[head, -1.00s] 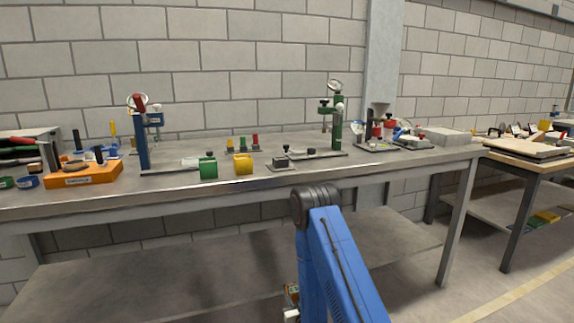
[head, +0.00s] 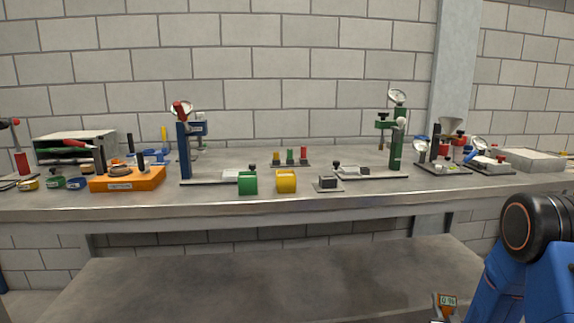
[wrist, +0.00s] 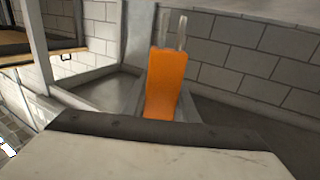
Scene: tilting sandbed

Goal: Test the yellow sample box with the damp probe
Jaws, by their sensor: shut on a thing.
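The yellow sample box (head: 286,182) sits near the front edge of the bench, just right of a green box (head: 247,184). My gripper (wrist: 168,108) is shut on the damp probe (wrist: 166,82), an orange body with two pale prongs pointing away from me. In the head view, the probe's small display (head: 447,301), which seems to read 0 %, shows low at the bottom edge, below the bench top and well right of the yellow box. The probe is apart from the box. The gripper's fingers are mostly hidden behind the white and black housing in the wrist view.
A blue stand (head: 184,152) and a green stand (head: 396,148) rise behind. Small coloured posts (head: 290,157) stand between them. An orange tray (head: 127,180) lies left. The bench's front edge (head: 200,211) is clear.

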